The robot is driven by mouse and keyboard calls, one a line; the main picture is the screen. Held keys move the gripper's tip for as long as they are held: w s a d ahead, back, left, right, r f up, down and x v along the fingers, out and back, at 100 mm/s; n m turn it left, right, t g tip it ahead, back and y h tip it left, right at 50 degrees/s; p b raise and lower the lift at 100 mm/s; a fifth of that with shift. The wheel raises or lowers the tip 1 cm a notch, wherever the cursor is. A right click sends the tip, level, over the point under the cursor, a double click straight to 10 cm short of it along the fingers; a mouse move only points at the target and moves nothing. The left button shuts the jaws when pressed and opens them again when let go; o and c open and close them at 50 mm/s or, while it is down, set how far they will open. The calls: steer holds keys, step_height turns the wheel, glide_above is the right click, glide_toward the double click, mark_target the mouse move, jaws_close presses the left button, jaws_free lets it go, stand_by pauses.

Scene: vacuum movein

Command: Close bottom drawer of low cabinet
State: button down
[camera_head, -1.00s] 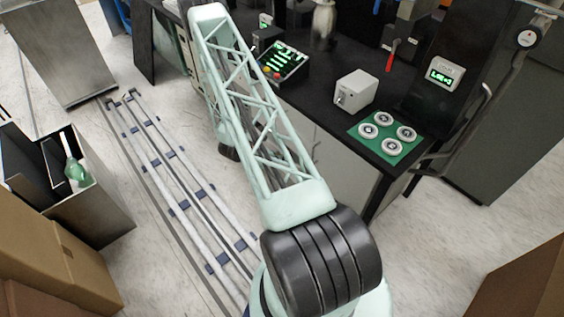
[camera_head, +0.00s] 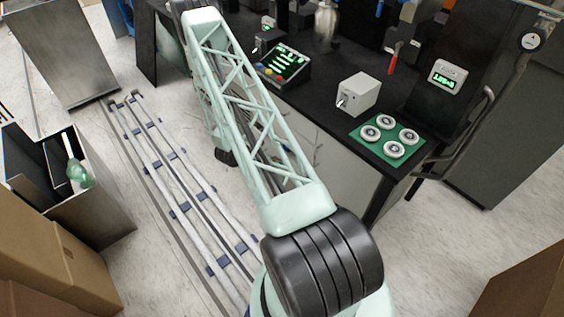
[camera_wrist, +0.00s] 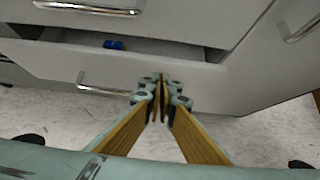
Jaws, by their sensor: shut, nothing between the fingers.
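In the wrist view, the bottom drawer (camera_wrist: 60,66) of the low cabinet stands partly open. Its pale grey front carries a silver bar handle (camera_wrist: 104,89), and a small blue item (camera_wrist: 114,44) shows inside. My gripper (camera_wrist: 158,84) is shut and empty, its fingertips at the drawer front to the right of the handle. I cannot tell whether they touch it. A shut drawer (camera_wrist: 180,22) with its own handle is above. In the head view, the cabinet (camera_head: 335,165) shows under the bench, but my arm hides the drawer and gripper.
A black bench (camera_head: 312,110) holds a control panel (camera_head: 284,63), a white box (camera_head: 358,94) and a green plate (camera_head: 388,141) with round parts. Floor rails (camera_head: 180,182) run left of my arm. Brown boxes (camera_head: 60,255) stand at the lower left. Bare floor lies between.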

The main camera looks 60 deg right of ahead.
steer(key=p+v, duration=0.2)
steer(key=v, duration=0.9)
steer(key=shift+a+f, duration=0.3)
steer(key=shift+a, duration=0.1)
steer(key=shift+w, duration=0.15)
